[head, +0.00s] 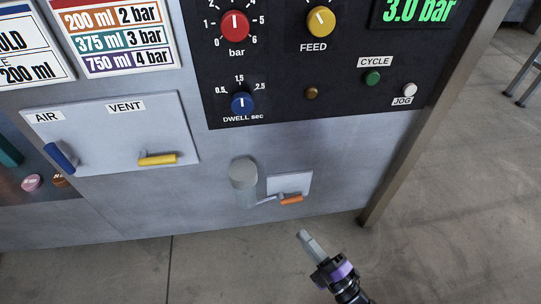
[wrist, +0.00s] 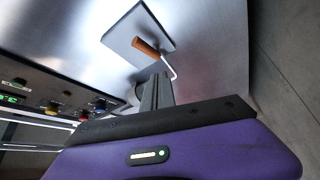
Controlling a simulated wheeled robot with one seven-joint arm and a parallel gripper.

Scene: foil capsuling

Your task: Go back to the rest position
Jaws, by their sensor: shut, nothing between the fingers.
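My gripper (head: 306,238) is at the lower middle of the head view, in front of the machine's lower front edge. Its grey fingers are together and hold nothing. In the wrist view the fingers (wrist: 157,92) point toward the machine's front panel. An orange-handled lever (head: 291,200) on a small pale plate is up and left of the gripper in the head view. The orange handle also shows in the wrist view (wrist: 145,47), just beyond the fingertips. In the head view the gripper is apart from the lever.
A grey cylinder (head: 243,177) sticks out beside the lever. The blue AIR handle (head: 61,157) and yellow VENT handle (head: 158,159) are at left. The black control panel (head: 330,95) with knobs and buttons is above. A machine leg (head: 385,187) stands at right; bare floor (head: 455,215) lies beyond.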

